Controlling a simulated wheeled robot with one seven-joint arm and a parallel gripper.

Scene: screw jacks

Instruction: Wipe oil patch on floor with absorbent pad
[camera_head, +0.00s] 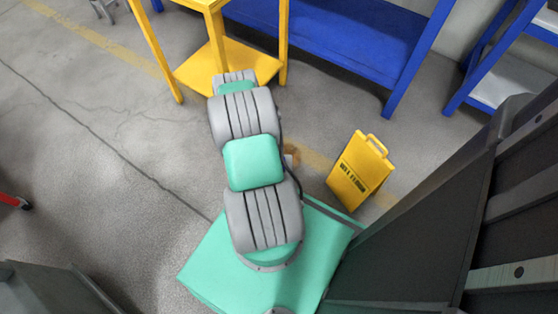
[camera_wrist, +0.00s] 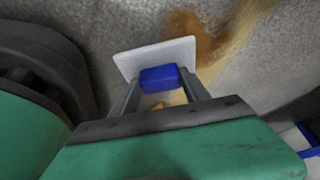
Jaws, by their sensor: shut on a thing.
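In the wrist view my gripper (camera_wrist: 160,92) is shut on the blue grip (camera_wrist: 158,78) of the absorbent pad. The pad's white plate (camera_wrist: 130,61) extends beyond the fingertips. The brown oil patch (camera_wrist: 200,35) shows on the floor just beyond and to the right of the pad. In this view the pad's edge borders or overlaps the patch; I cannot tell whether the pad touches the floor. In the head view part of the brown oil patch (camera_head: 292,152) shows beside my arm, which hides the rest. My gripper and most of the pad are hidden there.
A yellow wet-floor sign (camera_head: 360,172) stands right of the patch. A yellow stand (camera_head: 217,60) is at the back, with a blue bench (camera_head: 330,35) to its right. A faded yellow floor line (camera_head: 318,162) runs past the patch. Floor at the left is mostly clear.

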